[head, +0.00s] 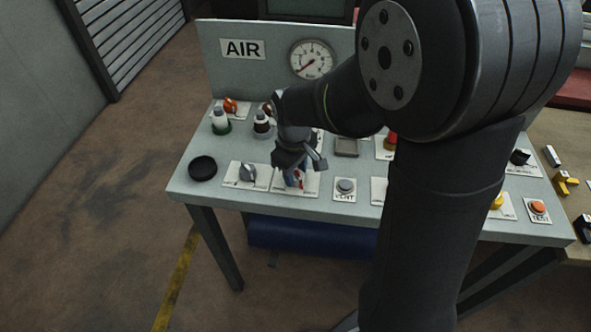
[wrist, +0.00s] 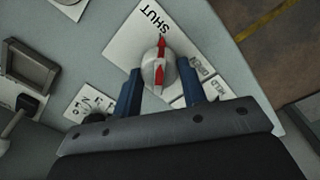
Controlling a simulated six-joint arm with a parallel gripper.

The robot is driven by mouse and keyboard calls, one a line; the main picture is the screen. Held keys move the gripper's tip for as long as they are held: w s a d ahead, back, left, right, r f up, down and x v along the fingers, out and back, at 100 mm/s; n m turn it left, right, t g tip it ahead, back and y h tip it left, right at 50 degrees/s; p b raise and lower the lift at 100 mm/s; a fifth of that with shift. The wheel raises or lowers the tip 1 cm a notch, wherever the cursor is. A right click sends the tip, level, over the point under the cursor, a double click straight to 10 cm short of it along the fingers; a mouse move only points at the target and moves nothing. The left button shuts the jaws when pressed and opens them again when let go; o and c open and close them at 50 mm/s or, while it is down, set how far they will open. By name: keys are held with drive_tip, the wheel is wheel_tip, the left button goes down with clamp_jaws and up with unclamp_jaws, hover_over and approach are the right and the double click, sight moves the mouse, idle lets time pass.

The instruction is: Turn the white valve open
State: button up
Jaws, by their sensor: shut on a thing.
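The white valve (wrist: 151,72) is a round white knob with a red pointer stripe, on a white plate (wrist: 122,50). The red pointer points up the wrist picture toward the word SHUT. The words HELD and OPEN are on plates to the knob's right and below. My gripper (wrist: 159,78) has its two blue fingers on either side of the knob and is shut on it. In the head view my gripper (head: 294,178) is low over the front of the panel table, and it hides most of the valve.
A grey knob (head: 248,173) is left of my gripper, and a VENT button (head: 345,186) is right of it. A black round dish (head: 202,167) sits at the table's left corner. A gauge (head: 312,59) is on the AIR panel.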

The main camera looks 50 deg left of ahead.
drive_tip(key=m, duration=0.8)
drive_tip(key=shift+m, duration=0.3)
drive_tip(key=m, duration=0.4)
drive_tip(key=shift+w+m+h, duration=0.1)
drive_tip(key=shift+m+h, duration=0.2)
drive_tip(key=shift+m, duration=1.9)
drive_tip(key=o, duration=1)
wheel_tip(320, 180, up, 18)
drive_tip(key=shift+a+f, duration=0.25)
drive_tip(key=shift+a, duration=0.1)
